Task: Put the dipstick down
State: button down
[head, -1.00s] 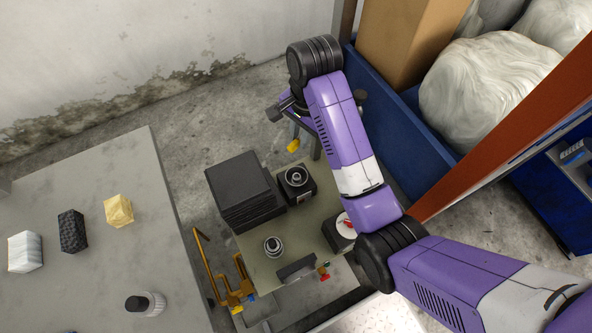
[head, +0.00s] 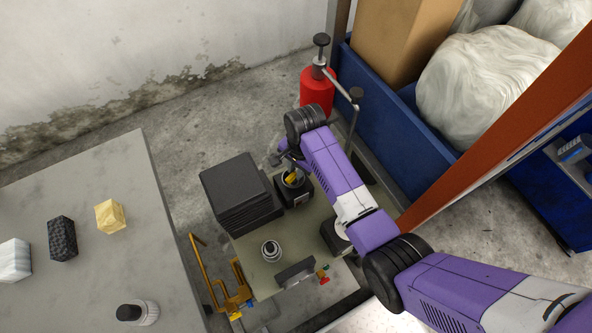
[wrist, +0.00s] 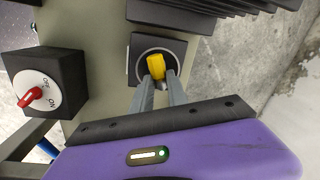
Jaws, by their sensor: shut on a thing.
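The dipstick shows as a yellow handle (head: 292,178), also in the wrist view (wrist: 155,66). Its rod, if any, is hidden. My gripper (wrist: 157,80) is shut on the handle; in the head view my gripper (head: 287,165) is partly hidden by my arm. The handle appears over the round opening of a black box (head: 302,197), which shows in the wrist view (wrist: 175,45). I cannot tell whether the dipstick is inside the opening or just above it.
A black ribbed block (head: 236,188) stands close left of the box. A red switch (wrist: 32,97) on a dark housing is at the wrist view's left. A red canister (head: 316,88) stands behind. A grey table (head: 85,275) with several items is at left.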

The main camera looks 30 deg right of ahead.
jog(key=shift+f, duration=0.4)
jog(key=c, duration=1.3)
grip_release()
notch_tip(320, 180, up, 12)
jog(key=s+p, duration=0.1)
jog(key=shift+d, duration=0.25)
